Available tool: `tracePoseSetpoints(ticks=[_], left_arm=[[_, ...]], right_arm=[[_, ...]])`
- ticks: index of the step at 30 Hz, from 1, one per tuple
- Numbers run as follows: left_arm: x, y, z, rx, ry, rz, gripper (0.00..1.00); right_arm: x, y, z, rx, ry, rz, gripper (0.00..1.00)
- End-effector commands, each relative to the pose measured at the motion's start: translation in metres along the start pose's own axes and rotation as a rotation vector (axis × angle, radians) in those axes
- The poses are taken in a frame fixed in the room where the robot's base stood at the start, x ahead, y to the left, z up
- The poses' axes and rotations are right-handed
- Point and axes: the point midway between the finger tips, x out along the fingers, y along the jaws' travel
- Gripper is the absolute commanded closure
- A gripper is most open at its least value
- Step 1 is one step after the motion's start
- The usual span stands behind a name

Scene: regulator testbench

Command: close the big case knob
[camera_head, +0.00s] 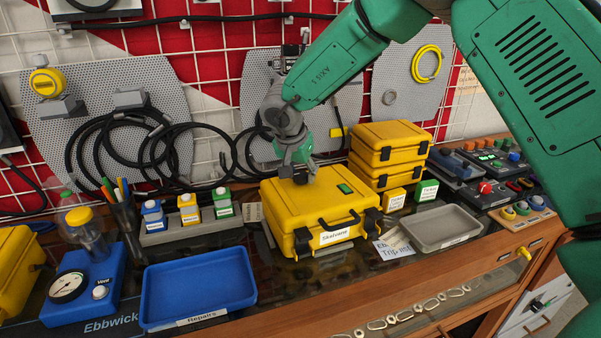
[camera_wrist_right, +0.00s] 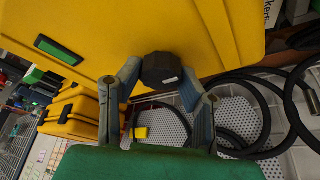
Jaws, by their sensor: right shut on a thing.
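My right gripper (camera_head: 299,174) reaches down to the knob from behind the case. In the right wrist view, its two grey fingers (camera_wrist_right: 160,84) are on either side of the knob and shut on it. The knob is mostly hidden by the gripper in the head view. My left gripper is in neither view.
A blue tray (camera_head: 198,284) labelled "Repairs" lies left of the case, and a grey tray (camera_head: 440,228) lies to its right. Stacked smaller yellow cases (camera_head: 389,155) stand behind right.

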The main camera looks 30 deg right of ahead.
Motion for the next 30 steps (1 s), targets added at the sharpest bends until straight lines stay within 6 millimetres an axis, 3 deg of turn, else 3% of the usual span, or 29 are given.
tracePoseSetpoints(ticks=[8,18,30], left_arm=[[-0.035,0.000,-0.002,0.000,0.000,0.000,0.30],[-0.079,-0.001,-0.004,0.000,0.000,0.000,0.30],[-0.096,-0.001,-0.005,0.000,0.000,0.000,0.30]], right_arm=[[-0.005,-0.001,-0.001,0.136,-0.001,0.060,0.96],[-0.004,-0.003,-0.001,0.424,0.009,0.187,0.96],[-0.001,-0.005,0.000,0.772,0.021,0.341,0.96]])
